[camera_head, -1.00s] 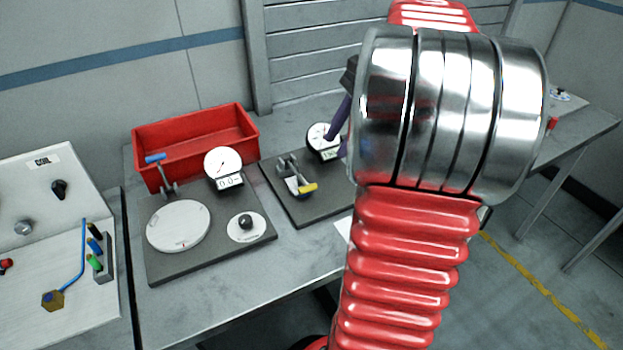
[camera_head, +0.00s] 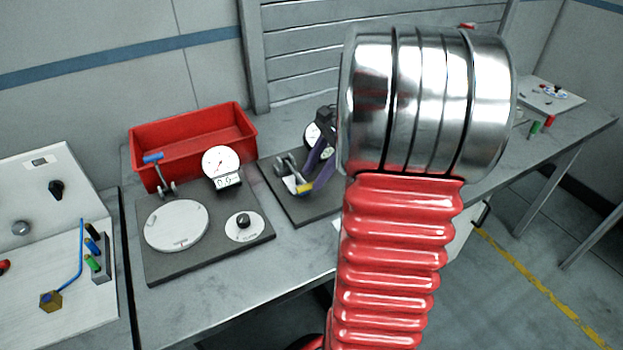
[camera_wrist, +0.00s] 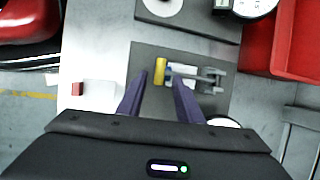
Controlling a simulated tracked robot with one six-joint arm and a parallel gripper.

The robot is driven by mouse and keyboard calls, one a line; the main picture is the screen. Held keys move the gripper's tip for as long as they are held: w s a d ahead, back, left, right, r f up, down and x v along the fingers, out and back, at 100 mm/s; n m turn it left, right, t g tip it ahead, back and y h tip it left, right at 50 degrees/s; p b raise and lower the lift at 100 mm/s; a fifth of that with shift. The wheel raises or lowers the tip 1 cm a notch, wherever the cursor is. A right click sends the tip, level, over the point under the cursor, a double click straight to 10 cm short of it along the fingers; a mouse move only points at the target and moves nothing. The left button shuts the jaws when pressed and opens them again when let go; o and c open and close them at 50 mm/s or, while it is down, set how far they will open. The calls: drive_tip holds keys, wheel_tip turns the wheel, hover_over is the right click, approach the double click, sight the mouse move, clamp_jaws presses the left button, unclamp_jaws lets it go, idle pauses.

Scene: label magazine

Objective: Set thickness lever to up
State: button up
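A lever with a yellow handle (camera_head: 305,188) and a grey metal linkage (camera_head: 287,165) is on a dark plate (camera_head: 313,215) in the head view. Its handle lies low. In the wrist view the yellow handle (camera_wrist: 160,71) is at the centre, with the arm running right to a bracket (camera_wrist: 217,80). My gripper (camera_wrist: 159,77) is open, its purple fingers one on each side of the handle in that view. Contact cannot be told. A second lever with a blue handle (camera_head: 153,157) stands raised on the left plate. No lever label is legible.
A dial gauge (camera_head: 312,135) stands close behind my fingers, partly hidden. The left plate (camera_head: 160,267) carries a round disc, a knob and another gauge (camera_head: 221,161). A red bin (camera_head: 190,140) stands behind. The bench front (camera_head: 240,290) is clear.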

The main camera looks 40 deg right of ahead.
sight(306, 188)
drive_tip(key=shift+x, duration=1.35)
clamp_jaws()
